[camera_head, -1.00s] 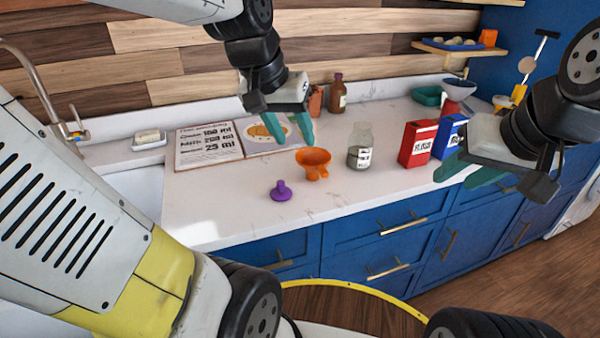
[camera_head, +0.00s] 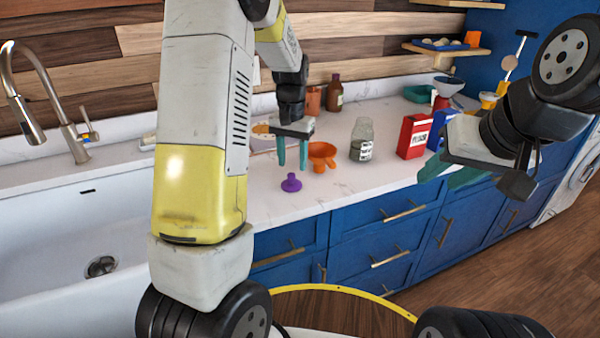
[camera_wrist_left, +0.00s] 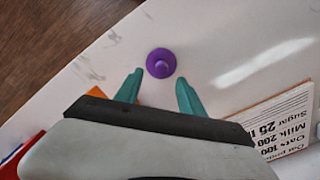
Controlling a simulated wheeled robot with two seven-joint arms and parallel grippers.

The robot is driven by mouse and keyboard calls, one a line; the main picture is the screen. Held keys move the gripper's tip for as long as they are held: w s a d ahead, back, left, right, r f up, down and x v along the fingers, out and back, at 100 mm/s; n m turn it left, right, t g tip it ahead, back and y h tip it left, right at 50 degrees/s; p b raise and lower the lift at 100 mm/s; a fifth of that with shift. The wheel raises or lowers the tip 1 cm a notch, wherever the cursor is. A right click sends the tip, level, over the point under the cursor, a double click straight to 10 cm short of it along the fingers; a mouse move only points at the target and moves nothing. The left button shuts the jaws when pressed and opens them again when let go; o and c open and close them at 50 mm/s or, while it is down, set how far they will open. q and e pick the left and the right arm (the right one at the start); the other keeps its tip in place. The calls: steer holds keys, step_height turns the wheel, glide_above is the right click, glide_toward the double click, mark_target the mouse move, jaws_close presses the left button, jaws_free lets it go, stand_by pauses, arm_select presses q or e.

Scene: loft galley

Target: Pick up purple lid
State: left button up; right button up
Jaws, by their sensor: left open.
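The purple lid (camera_head: 291,183) is a small round disc with a knob on top, lying on the white counter near its front edge. It also shows in the left wrist view (camera_wrist_left: 161,63), just beyond and between the fingertips. My left gripper (camera_head: 292,166) is open and empty, pointing down above and slightly behind the lid, with its teal fingers apart. It does not touch the lid. My right gripper (camera_head: 448,174) is at the right, in front of the counter, with its teal fingers apart and nothing seen between them.
An orange funnel-like piece (camera_head: 321,156) stands close to the right of my left gripper. A glass jar (camera_head: 362,140), a red box (camera_head: 413,136) and a blue box (camera_head: 443,129) stand further right. A sink (camera_head: 60,240) is at the left. The recipe board is mostly hidden behind my left arm.

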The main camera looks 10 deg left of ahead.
mark_target(291, 174)
arm_select(q)
steer(key=f, duration=0.5)
steer(key=shift+s+a+f, duration=0.2)
steer(key=shift+s, duration=0.1)
steer(key=shift+c, duration=0.2)
jaws_close()
